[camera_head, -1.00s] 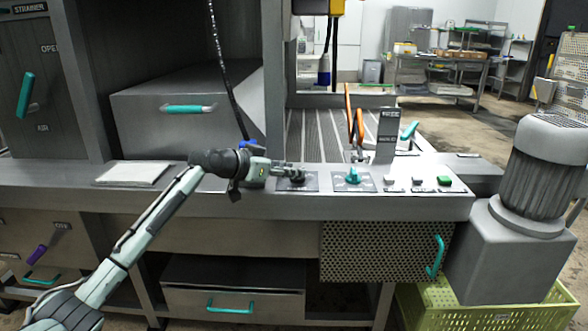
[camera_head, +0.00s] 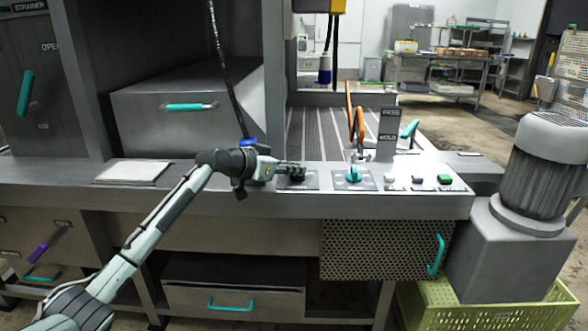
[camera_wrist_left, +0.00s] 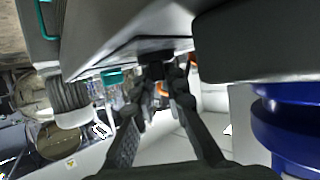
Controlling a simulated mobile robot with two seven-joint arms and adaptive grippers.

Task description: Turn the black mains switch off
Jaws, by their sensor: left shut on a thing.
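The black mains switch (camera_head: 297,178) is a dark knob on a small dark plate on the grey control ledge, left of a teal knob (camera_head: 353,175). My left gripper (camera_head: 296,170) reaches in from the left and is shut on the black switch. In the left wrist view the black switch (camera_wrist_left: 155,66) shows between the tips of my left gripper (camera_wrist_left: 164,80). The fingers partly cover the switch, so its exact angle is hard to tell. My right gripper is not in view.
Right of the teal knob are several push buttons, one of them green (camera_head: 444,179). An orange-handled lever (camera_head: 358,125) and a label post (camera_head: 387,134) stand behind. A white sheet (camera_head: 132,172) lies left on the ledge. A grey motor (camera_head: 545,165) stands at the right.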

